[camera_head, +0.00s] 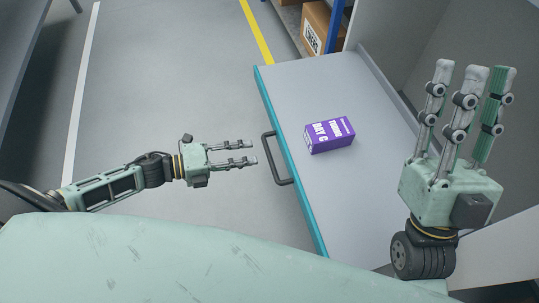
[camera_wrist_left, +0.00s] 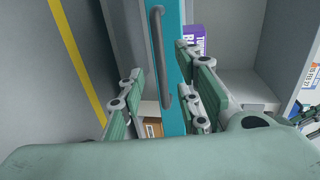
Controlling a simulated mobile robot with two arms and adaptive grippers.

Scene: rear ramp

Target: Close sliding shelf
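The sliding shelf (camera_head: 352,95) is pulled out, a grey board with a teal front edge (camera_head: 287,150). A dark bar handle (camera_head: 269,160) stands out from that edge. My left gripper (camera_head: 256,153) is open and empty, its fingertips just short of the handle in the head view. In the left wrist view the handle (camera_wrist_left: 159,55) and teal front (camera_wrist_left: 174,118) show between the spread fingers (camera_wrist_left: 160,62). My right gripper (camera_head: 474,78) is raised over the right side of the shelf, fingers up, apart and empty.
A purple box (camera_head: 330,135) lies on the shelf; it also shows in the left wrist view (camera_wrist_left: 194,37). A cardboard box (camera_head: 318,28) sits by a blue post (camera_head: 335,24) at the back. Grey floor (camera_head: 170,75) left of the shelf is clear.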

